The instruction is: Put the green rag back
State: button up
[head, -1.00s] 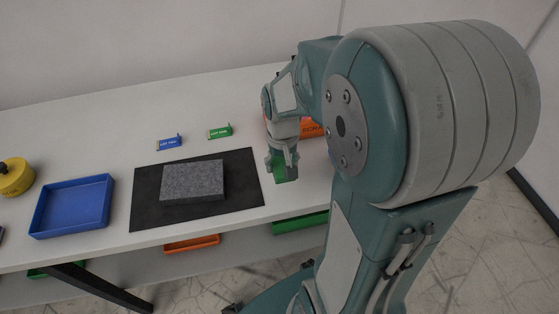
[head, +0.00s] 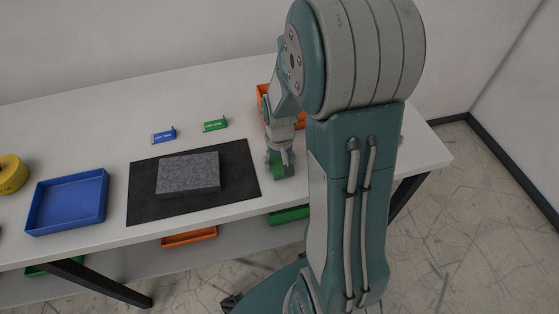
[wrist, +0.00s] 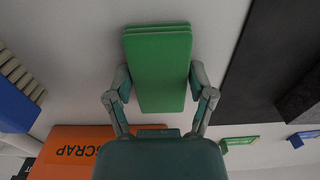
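The green rag (wrist: 158,70) is a folded, flat stack in the wrist view, between the two fingers of my gripper (wrist: 160,84). The fingers press along its left and right sides. In the head view my gripper (head: 280,163) is at the table's right part, just right of the black mat, and a bit of green shows at its fingertips. I cannot tell whether the rag is clear of the table top.
The black mat (head: 240,180) bears a grey granite block (head: 188,174). A blue tray (head: 68,230) and a yellow round object (head: 11,174) are left. Blue (head: 164,136) and green (head: 215,125) labels stand behind. An orange SCRAP bin (wrist: 70,150) is near my gripper. Orange (head: 189,237) and green (head: 288,214) trays sit below.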

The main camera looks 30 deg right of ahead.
aim_at(279, 163)
jog(key=o, duration=0.4)
jog(key=shift+a, duration=0.15)
jog(key=shift+c, duration=0.2)
jog(key=shift+r, duration=0.3)
notch_tip(279, 163, up, 12)
jog(key=s+a+r+n+t, duration=0.3)
jog(key=s+a+r+t, duration=0.2)
jog(key=s+a+r, duration=0.4)
jog(key=shift+s+a+r+t, duration=0.35)
jog(key=shift+s+a, duration=0.4)
jog(key=shift+s, duration=0.85)
